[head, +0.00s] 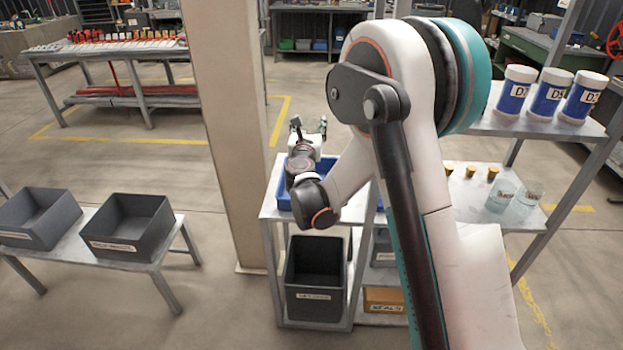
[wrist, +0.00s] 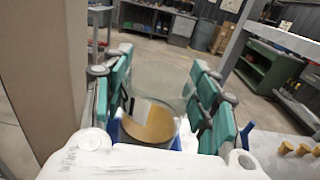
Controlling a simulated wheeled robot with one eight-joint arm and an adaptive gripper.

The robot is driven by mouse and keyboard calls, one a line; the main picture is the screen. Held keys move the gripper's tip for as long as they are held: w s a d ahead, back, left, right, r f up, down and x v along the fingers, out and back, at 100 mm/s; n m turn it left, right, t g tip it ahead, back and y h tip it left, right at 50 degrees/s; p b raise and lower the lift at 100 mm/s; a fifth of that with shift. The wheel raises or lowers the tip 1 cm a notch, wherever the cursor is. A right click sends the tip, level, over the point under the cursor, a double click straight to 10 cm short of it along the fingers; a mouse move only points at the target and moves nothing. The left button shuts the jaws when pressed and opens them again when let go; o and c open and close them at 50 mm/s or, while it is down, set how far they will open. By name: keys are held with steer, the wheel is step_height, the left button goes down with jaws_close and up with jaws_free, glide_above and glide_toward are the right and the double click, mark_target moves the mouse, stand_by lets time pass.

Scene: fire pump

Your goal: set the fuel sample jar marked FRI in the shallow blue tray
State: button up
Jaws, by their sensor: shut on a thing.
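A clear jar with amber fuel (wrist: 152,122) is between the teal-padded fingers of my gripper (wrist: 160,88) in the wrist view. The gripper is shut on it. Any day mark on the jar cannot be read. In the head view my gripper (head: 308,128) is over the shallow blue tray (head: 283,192), which stands on a grey stand. My arm hides much of the tray, and the held jar is not clear there. Blue tray parts show around the jar in the wrist view. I cannot tell whether the jar touches the tray.
Clear jars (head: 500,196) and brass-coloured pieces (head: 493,172) stand on the shelf at right. Several blue-and-white canisters (head: 549,92) stand above. A beige column (head: 225,130) rises close left of the stand. A dark bin (head: 315,280) sits below. Grey bins (head: 125,228) stand at left.

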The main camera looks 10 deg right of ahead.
step_height(320, 180, down, 17)
steer(key=b, duration=0.5)
steer(key=shift+r+b, duration=0.2)
steer(key=shift+b, duration=0.1)
steer(key=shift+r, duration=0.1)
steer(key=o, duration=1.7)
steer(key=shift+a, duration=0.1)
